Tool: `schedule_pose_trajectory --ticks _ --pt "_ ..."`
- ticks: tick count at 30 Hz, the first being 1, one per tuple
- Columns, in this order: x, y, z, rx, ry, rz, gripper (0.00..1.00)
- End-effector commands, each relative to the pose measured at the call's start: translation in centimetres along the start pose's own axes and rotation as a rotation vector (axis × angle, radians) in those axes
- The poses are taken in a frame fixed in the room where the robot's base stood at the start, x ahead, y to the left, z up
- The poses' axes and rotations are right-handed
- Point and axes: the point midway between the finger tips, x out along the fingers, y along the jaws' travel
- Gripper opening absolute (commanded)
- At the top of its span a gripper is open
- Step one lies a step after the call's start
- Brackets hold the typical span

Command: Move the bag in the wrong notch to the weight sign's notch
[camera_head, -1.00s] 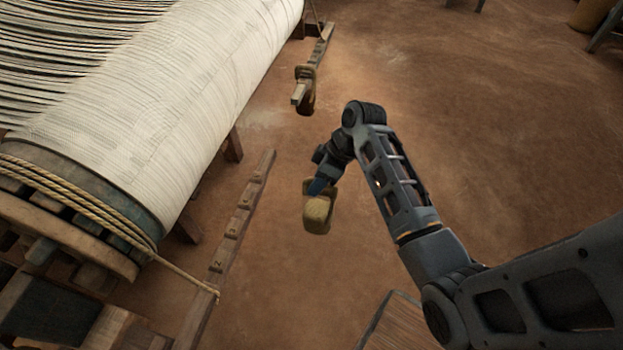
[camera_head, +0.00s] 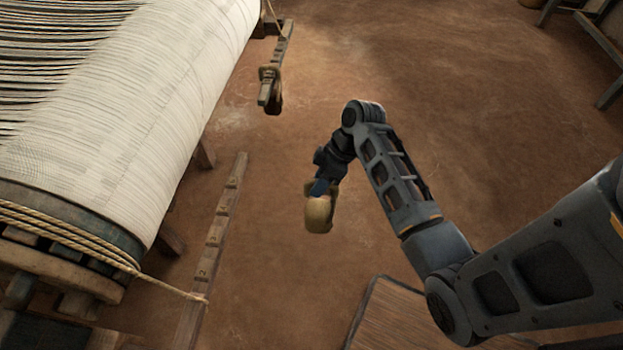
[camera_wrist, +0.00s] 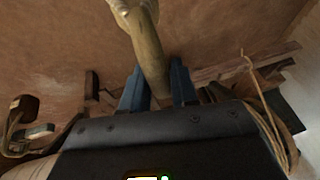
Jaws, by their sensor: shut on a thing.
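My gripper (camera_head: 319,187) is shut on a tan bag (camera_head: 318,214), which hangs below the blue fingers over open floor. In the wrist view the bag's long narrow loop (camera_wrist: 148,50) passes between the two fingers. To the left is a notched wooden bar (camera_head: 216,235) with small marks beside its notches; one looks like a 2. The held bag is apart from this bar, to its right. A second, darker bag (camera_head: 271,92) hangs at the end of a farther bar (camera_head: 284,42). I cannot make out a weight sign.
The loom's cloth roll (camera_head: 130,110) fills the left side. A rope (camera_head: 172,288) runs from it to the near part of the notched bar. A wooden board (camera_head: 400,318) lies at the bottom.

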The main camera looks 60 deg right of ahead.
Motion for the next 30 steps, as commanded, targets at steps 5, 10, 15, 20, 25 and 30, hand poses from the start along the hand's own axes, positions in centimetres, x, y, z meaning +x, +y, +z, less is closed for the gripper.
schedule_pose_trajectory --ticks 5,10,15,20,25,30 --pt "-0.8 0.0 1.0 0.001 0.002 0.002 0.0" --pt "-1.4 0.0 2.0 0.001 0.002 0.002 0.0" --pt "-1.9 0.0 3.0 0.0 0.001 0.002 0.0" --pt "-2.3 -0.1 3.8 0.001 0.001 0.002 0.0" --pt "-2.5 -0.1 4.3 -0.001 0.002 0.002 0.0" --pt "-2.5 -0.1 4.5 -0.001 0.002 0.002 0.0"
